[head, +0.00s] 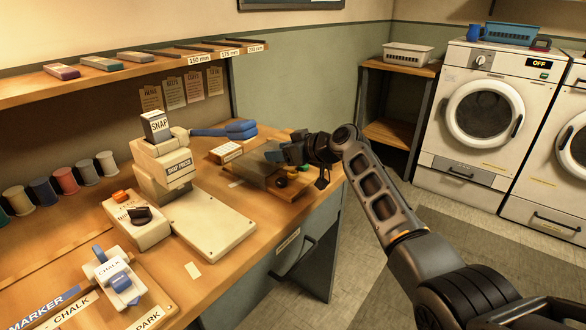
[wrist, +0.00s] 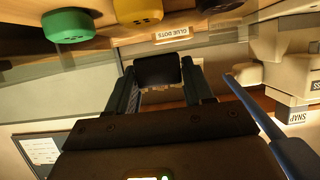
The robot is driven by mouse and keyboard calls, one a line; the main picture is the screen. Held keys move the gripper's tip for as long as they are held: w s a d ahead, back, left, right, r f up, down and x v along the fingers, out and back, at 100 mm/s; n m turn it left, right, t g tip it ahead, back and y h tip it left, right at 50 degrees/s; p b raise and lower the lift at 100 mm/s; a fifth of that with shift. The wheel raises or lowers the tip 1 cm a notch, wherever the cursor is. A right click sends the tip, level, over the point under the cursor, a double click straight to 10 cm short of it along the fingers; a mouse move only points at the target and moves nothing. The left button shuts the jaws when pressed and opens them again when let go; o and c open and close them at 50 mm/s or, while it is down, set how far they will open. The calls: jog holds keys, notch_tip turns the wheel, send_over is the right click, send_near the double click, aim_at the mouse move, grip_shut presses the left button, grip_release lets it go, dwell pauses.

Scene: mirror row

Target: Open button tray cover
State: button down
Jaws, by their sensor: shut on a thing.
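The button tray (head: 293,192) is a low wooden tray near the right end of the bench, with small dark and coloured buttons in it. Its see-through grey cover (head: 254,169) shows at the tray's left side; its exact angle is hard to tell. My gripper (head: 291,153) is over the tray's far side. In the wrist view my gripper (wrist: 158,85) has its fingers on both sides of a dark block, which looks like the cover's handle (wrist: 158,70). The green button (wrist: 71,25) and yellow button (wrist: 138,10) show beyond. My gripper partly hides the tray in the head view.
The snap press (head: 165,165) stands left of the tray, with a pale plate (head: 213,224) in front. A blue-handled tool (head: 225,130) and a small labelled box (head: 226,151) lie close behind the cover. A shelf (head: 120,76) overhangs the bench's back. Open floor lies right of the bench.

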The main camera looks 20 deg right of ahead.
jog(key=shift+w+a+b, duration=0.35)
jog(key=shift+w, duration=0.3)
jog(key=c, duration=0.5)
grip_release()
jog(key=v, duration=0.7)
jog(key=shift+s+d+r+p, duration=0.15)
jog(key=shift+s+p, duration=0.15)
jog(key=shift+p, duration=0.05)
